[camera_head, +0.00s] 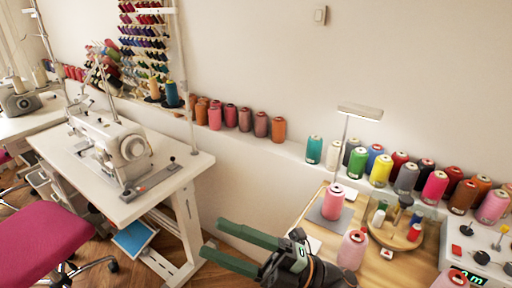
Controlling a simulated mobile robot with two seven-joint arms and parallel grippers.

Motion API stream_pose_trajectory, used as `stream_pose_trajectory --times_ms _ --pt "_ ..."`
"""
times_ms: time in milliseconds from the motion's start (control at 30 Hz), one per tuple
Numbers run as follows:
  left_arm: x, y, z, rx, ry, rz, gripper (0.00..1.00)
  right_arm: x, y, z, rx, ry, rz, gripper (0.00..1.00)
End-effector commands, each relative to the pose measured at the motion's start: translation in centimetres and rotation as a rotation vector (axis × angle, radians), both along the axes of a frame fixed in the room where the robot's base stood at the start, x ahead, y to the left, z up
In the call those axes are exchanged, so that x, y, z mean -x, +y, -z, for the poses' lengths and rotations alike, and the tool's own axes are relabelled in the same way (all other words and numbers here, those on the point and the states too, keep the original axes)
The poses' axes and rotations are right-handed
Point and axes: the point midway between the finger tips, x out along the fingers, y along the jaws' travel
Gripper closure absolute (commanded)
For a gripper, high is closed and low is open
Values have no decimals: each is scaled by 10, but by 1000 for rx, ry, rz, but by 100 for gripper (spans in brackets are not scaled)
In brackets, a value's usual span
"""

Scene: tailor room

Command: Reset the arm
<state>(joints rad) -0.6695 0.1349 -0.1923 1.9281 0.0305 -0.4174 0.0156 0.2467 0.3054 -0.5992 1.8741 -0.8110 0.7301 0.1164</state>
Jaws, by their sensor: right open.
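My right gripper (211,237) shows at the bottom centre, with two long green fingers pointing left. The fingers are apart and nothing is between them. They are over the open floor between the sewing table and the wooden table, touching nothing that I can see. The dark wrist (300,266) of my right arm runs off the bottom edge. My left gripper is not in view.
A white sewing machine (112,146) stands on a white table (72,162) at left. A magenta chair (40,245) is below it. The wooden table (374,262) at right holds a pink spool (333,202) and a round rack of small spools. Thread cones line the wall ledge (290,150).

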Motion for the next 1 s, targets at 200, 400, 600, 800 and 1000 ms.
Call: stream_pose_trajectory --times_ms 200,400,600,800,1000 --pt "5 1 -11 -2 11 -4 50 -64 -75 72 -234 637 395 33" --pt "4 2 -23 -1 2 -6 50 -50 -150 202 -318 1218 722 33" --pt "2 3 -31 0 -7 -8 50 25 -196 306 -321 1671 940 33" --pt "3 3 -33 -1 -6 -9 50 79 -213 349 -307 1899 1033 33" --pt "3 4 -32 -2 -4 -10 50 89 -215 356 -302 1938 1046 33"
